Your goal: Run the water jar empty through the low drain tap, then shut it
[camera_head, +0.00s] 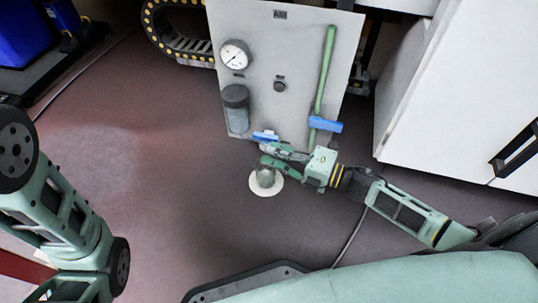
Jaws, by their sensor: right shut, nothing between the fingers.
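The water jar (237,112) is a grey, see-through cylinder with a dark cap, mounted low on the left of a light grey panel (283,60). Its water level cannot be made out. The low drain tap, with a small blue handle (265,135), is at the panel's bottom edge, right of the jar. My right gripper (266,152) is shut and empty, with its fingertips close below the blue handle; whether they touch it cannot be told. My left arm comes in at the left, but its gripper is out of view.
A grey cup-like drain on a white disc (255,188) is on the floor under my right gripper. A green pipe with a larger blue lever (326,125) runs down the panel's right side. A gauge (235,55) sits above the jar. A white cabinet (450,90) stands right.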

